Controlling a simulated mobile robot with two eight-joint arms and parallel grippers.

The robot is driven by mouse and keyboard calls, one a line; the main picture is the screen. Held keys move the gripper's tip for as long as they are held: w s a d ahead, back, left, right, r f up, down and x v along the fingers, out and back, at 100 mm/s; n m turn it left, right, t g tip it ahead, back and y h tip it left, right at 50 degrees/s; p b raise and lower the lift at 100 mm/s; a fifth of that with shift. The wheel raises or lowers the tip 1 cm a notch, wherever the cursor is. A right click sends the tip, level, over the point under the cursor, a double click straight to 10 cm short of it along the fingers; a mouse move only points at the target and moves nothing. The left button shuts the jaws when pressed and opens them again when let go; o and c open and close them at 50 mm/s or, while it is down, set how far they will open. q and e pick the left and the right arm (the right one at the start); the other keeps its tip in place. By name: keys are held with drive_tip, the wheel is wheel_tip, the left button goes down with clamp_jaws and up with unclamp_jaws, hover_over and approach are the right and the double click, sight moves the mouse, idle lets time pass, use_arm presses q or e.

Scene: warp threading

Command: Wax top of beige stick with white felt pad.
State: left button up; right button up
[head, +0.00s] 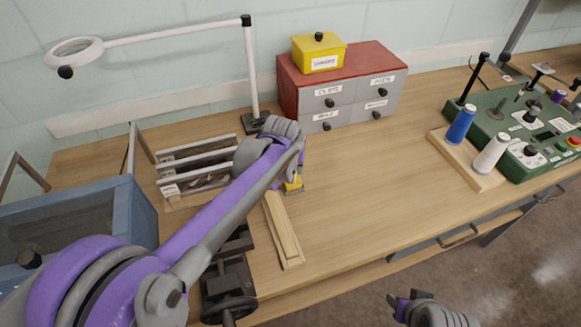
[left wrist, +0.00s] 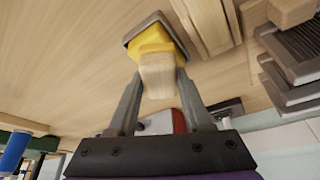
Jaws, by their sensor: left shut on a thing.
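The beige stick (head: 284,232) lies lengthwise on the table, along a pale board; its near end is by the table's front edge. Long pale wood pieces also show in the left wrist view (left wrist: 207,22). My left gripper (head: 293,178) is shut on the wooden handle (left wrist: 158,76) of a pad tool with a yellow body (left wrist: 150,42) and a dark grey-brown base. The tool is at the stick's far end; I cannot tell whether it touches the stick. No white felt face shows. My right gripper (head: 402,303) is low at the front, apart from everything; its jaw opening is unclear.
A slatted rack (head: 188,178) and a blue-grey bin (head: 140,205) stand left. A red drawer cabinet (head: 290,88) carries a yellow box (head: 318,54). A lamp (head: 250,70) stands behind. Two spools, blue (head: 461,124) and white (head: 491,153), and a green machine are right. The middle right table is clear.

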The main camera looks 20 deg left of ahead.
idle(0.3)
use_arm(q)
drive_tip(key=shift+r+p, duration=2)
drive_tip(key=shift+r, duration=1.5)
use_arm(e)
drive_tip(key=r, duration=0.1)
drive_tip(key=w+r, duration=0.1)
drive_tip(key=r, duration=0.3)
drive_tip(key=shift+w+r, duration=0.1)
drive_tip(key=shift+w, duration=0.3)
use_arm(q)
drive_tip(key=shift+f, duration=0.1)
use_arm(e)
drive_tip(key=shift+s, duration=0.1)
